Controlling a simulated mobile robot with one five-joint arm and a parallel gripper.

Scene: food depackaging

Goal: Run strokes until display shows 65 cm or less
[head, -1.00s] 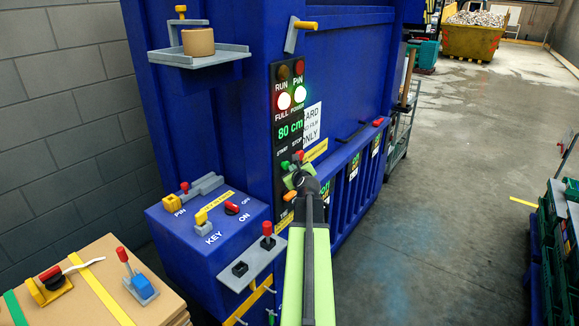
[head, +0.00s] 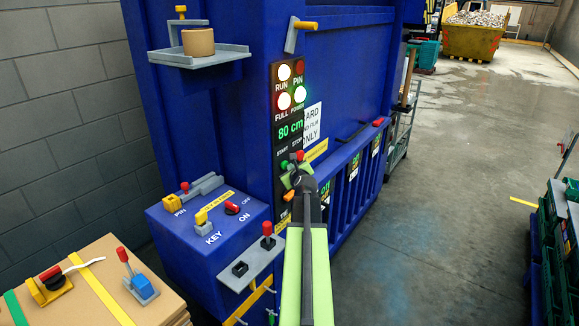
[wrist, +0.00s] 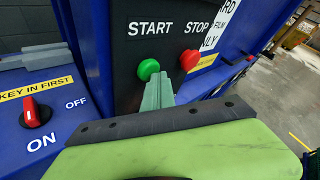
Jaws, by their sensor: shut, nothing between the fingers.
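The blue baler carries a black control panel whose green display (head: 290,131) reads 80 cm. Below it are the green START button (head: 284,165) and the red STOP button (head: 299,156). START also shows in the wrist view (wrist: 148,69), with STOP (wrist: 189,60) to its right. My gripper (head: 293,177) is shut and empty, its tips just below START. In the wrist view the closed fingertips (wrist: 160,84) overlap START's lower right edge; I cannot tell whether they touch it. The RUN lamp (head: 284,72) is lit; the PIN lamp (head: 300,66) is dark red.
A blue box (head: 205,240) with a red rotary key switch (head: 232,208) stands left of the panel. A small grey shelf (head: 250,268) with a red-topped lever juts out below the panel. A cardboard stack (head: 100,275) is at lower left.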

